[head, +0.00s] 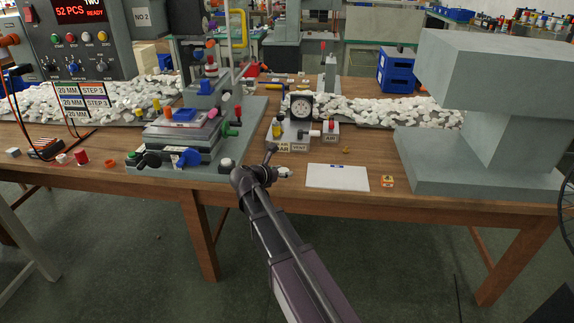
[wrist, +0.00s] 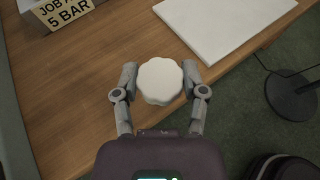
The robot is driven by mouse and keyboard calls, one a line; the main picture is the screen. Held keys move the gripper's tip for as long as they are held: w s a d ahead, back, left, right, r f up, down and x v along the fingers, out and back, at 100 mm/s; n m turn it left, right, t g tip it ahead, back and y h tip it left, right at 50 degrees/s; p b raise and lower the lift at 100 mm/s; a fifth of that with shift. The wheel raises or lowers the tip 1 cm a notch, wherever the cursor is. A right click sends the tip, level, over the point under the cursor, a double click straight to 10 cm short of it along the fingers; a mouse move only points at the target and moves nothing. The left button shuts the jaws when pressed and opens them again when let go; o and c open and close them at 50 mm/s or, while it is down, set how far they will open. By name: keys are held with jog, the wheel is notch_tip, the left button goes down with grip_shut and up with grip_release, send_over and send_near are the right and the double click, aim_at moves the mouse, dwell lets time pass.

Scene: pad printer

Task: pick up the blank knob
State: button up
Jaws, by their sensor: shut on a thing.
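The blank knob is a plain white disc with a scalloped rim. In the wrist view the knob (wrist: 160,82) sits between both fingers of my gripper (wrist: 160,76), which touch it on its left and right sides. In the head view the knob (head: 285,171) shows as a small white shape just right of my gripper (head: 277,168), near the table's front edge. My gripper is shut on it. The underside of the knob is hidden, and I cannot tell whether it is clear of the table top.
A gauge unit (head: 301,107) stands behind my gripper. The pad printer (head: 188,137) is at left, a grey machine (head: 480,175) at right. Bare wood lies around the knob.

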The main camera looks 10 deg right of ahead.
jog(key=s+a+r, duration=0.1)
jog(key=s+a, duration=0.4)
jog(key=s, duration=0.4)
jog(key=shift+s+a+p, duration=0.2)
jog(key=shift+a+p, duration=0.15)
jog(key=shift+p, duration=0.1)
